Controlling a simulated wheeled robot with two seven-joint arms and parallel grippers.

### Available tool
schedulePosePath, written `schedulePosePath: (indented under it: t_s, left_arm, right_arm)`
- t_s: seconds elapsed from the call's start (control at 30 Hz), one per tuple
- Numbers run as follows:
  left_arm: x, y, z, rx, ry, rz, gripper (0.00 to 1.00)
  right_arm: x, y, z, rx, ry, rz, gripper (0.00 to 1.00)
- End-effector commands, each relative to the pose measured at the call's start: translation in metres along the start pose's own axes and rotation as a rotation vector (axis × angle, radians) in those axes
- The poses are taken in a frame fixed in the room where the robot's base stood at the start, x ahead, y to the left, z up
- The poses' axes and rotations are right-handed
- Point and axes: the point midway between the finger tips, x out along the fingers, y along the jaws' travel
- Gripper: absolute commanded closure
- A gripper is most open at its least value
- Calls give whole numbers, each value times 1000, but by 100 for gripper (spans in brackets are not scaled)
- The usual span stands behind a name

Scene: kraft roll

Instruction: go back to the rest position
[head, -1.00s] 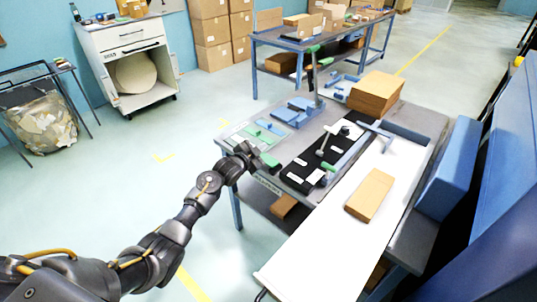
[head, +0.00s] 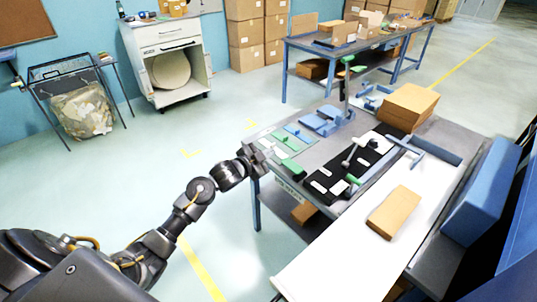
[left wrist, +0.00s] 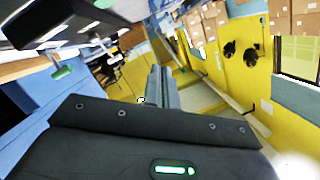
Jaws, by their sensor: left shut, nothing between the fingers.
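My left gripper (head: 256,161) is at the end of my dark left arm in the head view, beside the near left corner of the packing table (head: 330,205). Its fingers also show in the left wrist view (left wrist: 163,88), closed together with nothing between them. My right gripper is in neither view now. A brown box (head: 394,212) lies on the white paper sheet (head: 350,240) that runs down the table's right side.
A black mat (head: 362,160), a green mat with small tools (head: 288,140), blue holders (head: 322,121) and stacked cardboard (head: 408,104) are on the table. A white cabinet (head: 165,60) and a wire bin (head: 82,108) stand farther left. Floor left of the table is clear.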

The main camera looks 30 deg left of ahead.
Motion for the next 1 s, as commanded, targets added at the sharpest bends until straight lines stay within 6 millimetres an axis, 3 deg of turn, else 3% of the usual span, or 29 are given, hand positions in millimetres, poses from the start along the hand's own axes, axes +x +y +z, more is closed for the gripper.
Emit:
schedulePosePath:
  t_s: [0.5,0.57,0.67,0.77,0.87,1.0]
  left_arm:
    - [0,-2,-1,-19,8,-8,100]
    - [3,-3,12,-46,-10,-17,100]
    - [12,7,54,-114,-79,-21,100]
    - [12,41,116,-202,-187,-7,100]
    - [-2,90,181,-283,-310,18,100]
    - [-38,166,260,-371,-478,57,100]
  right_arm:
    - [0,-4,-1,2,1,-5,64]
    - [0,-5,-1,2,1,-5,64]
    - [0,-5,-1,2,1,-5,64]
    - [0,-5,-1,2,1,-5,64]
    - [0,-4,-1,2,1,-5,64]
    - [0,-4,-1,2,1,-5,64]
